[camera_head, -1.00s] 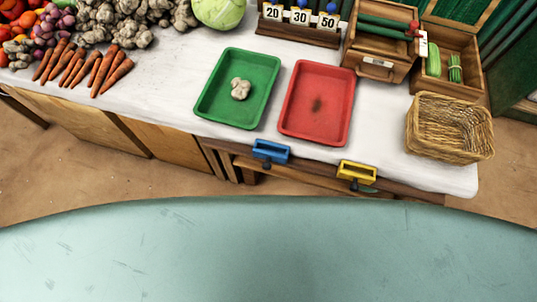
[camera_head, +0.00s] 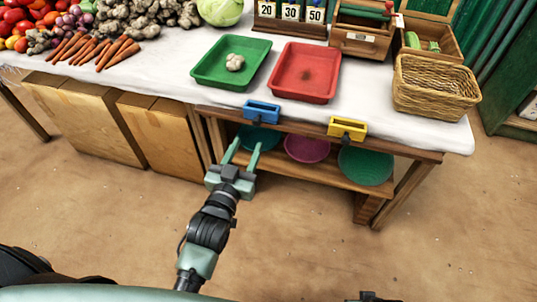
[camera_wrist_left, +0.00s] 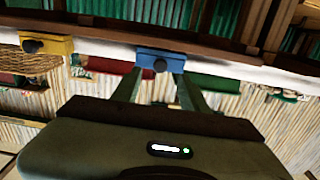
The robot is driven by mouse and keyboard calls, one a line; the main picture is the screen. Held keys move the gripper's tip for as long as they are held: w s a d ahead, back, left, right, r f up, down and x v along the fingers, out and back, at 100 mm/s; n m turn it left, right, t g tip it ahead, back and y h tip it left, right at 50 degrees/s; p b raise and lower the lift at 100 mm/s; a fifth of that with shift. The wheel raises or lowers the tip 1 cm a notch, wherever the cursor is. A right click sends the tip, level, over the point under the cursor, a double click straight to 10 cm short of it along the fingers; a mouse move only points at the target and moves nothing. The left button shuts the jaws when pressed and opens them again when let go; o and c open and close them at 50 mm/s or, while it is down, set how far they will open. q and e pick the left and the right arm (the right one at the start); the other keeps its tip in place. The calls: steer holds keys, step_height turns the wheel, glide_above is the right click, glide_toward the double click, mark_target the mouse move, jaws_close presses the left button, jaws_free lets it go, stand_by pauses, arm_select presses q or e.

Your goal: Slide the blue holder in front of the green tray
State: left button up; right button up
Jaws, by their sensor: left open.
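In the left wrist view the blue holder (camera_wrist_left: 160,60) appears just beyond and between the fingertips, apparently not gripped.
The yellow holder (camera_head: 347,128) sits farther right on the same edge. A wicker basket (camera_head: 437,88) stands at the table's right end. Bowls (camera_head: 366,166) stand on the shelf below. Floor in front is clear.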

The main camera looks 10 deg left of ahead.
mark_target(256, 124)
arm_select(q)
steer(key=w, duration=0.5)
steer(key=w+b, duration=0.1)
steer(key=w, duration=0.2)
steer(key=shift+r, duration=0.3)
arm_select(e)
steer(key=r, duration=0.2)
steer(key=w+r, duration=0.1)
steer(key=shift+r, duration=0.35)
arm_select(q)
jaws_close()
stand_by(0.4)
